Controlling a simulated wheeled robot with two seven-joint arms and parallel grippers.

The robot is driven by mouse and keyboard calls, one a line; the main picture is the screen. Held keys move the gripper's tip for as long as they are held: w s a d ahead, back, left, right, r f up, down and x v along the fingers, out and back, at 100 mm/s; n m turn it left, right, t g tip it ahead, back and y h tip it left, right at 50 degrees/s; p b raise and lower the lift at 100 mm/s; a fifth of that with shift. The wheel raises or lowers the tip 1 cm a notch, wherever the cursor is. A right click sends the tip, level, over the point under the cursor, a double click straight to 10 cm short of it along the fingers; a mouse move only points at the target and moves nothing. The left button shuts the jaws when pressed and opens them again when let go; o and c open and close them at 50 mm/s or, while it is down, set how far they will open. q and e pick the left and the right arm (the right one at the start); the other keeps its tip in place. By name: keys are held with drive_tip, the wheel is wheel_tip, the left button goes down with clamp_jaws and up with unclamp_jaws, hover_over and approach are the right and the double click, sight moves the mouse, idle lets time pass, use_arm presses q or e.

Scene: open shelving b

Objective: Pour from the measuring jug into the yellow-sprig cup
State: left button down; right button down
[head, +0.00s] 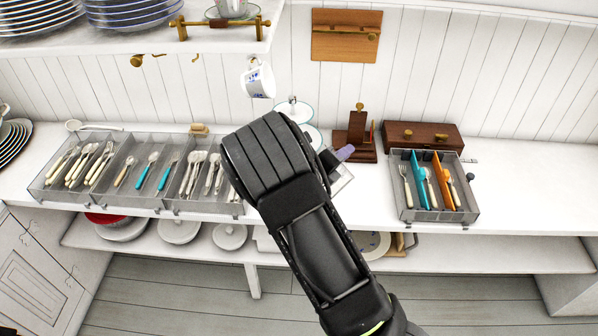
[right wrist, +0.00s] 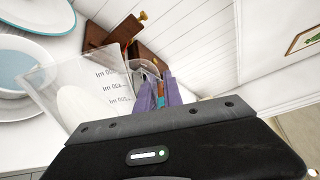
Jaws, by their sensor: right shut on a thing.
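My right gripper (right wrist: 160,95) has purple fingers and is shut on the clear measuring jug (right wrist: 75,90), which shows its printed scale in the right wrist view. The finger contact is partly hidden. In the head view my black right arm hides most of the jug, and one purple finger (head: 345,152) shows beyond it. A round white vessel with a grey-blue inside (right wrist: 12,70) is beside the jug at the left of the right wrist view. I cannot make out a yellow sprig on it. My left gripper is out of view.
Clear cutlery trays (head: 110,172) line the counter's left, and another cutlery tray (head: 435,190) is at the right. A brown wooden box (head: 422,136) stands behind it. A blue-patterned cup (head: 257,80) hangs under the upper shelf. The counter's right end (head: 535,200) is clear.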

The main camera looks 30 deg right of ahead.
drive_tip(key=shift+s+d+f+m, duration=0.2)
drive_tip(key=shift+s+f+m, duration=0.4)
drive_tip(key=shift+s+f, duration=0.25)
drive_tip(key=shift+f+t, duration=0.2)
drive_tip(key=shift+t, duration=0.1)
drive_tip(key=shift+s+m, duration=0.1)
drive_tip(key=shift+m, duration=0.2)
